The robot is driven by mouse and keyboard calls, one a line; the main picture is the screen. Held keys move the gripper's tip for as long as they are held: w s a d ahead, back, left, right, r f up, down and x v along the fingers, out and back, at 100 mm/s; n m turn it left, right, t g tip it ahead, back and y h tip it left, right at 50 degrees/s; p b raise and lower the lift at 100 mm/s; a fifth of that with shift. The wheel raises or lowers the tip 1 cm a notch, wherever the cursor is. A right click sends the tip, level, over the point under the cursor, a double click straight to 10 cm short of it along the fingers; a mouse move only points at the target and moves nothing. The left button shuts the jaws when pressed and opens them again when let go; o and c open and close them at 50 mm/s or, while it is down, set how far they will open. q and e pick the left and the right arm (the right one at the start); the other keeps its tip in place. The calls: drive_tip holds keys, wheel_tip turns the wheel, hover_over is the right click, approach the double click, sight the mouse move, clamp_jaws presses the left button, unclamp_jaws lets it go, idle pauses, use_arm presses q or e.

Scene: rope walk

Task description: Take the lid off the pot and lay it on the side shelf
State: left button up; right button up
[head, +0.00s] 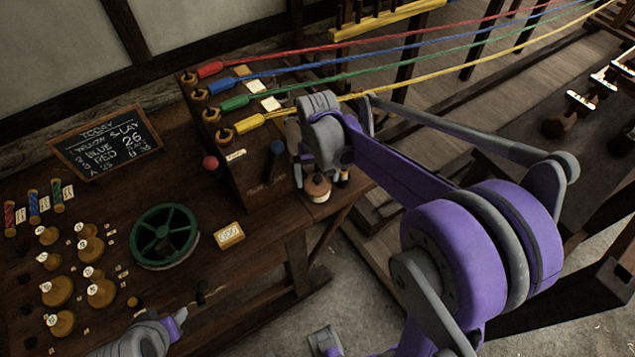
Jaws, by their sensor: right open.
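A small pale pot (317,196) with a brown lid (316,184) stands on a wooden ledge (334,204) at the right end of the workbench. The lid appears to sit on the pot. My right gripper (320,176) is open and points down over the pot, its dark fingertips on either side of the lid. The arm partly hides the area behind it. I cannot tell whether this ledge is the side shelf. My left gripper (192,303) is low at the bench's front edge, and its fingers are unclear.
A wooden block with hooks (244,170) stands left of the pot, with red, blue, green and yellow ropes running right. A green reel (165,236), a yellow-labelled block (229,235), several wooden knobs (57,291) and a chalkboard (105,143) occupy the bench.

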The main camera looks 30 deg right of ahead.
drive_tip(key=shift+f, duration=0.25)
drive_tip(key=c, duration=1)
drive_tip(key=shift+r, duration=0.1)
drive_tip(key=shift+c, duration=0.2)
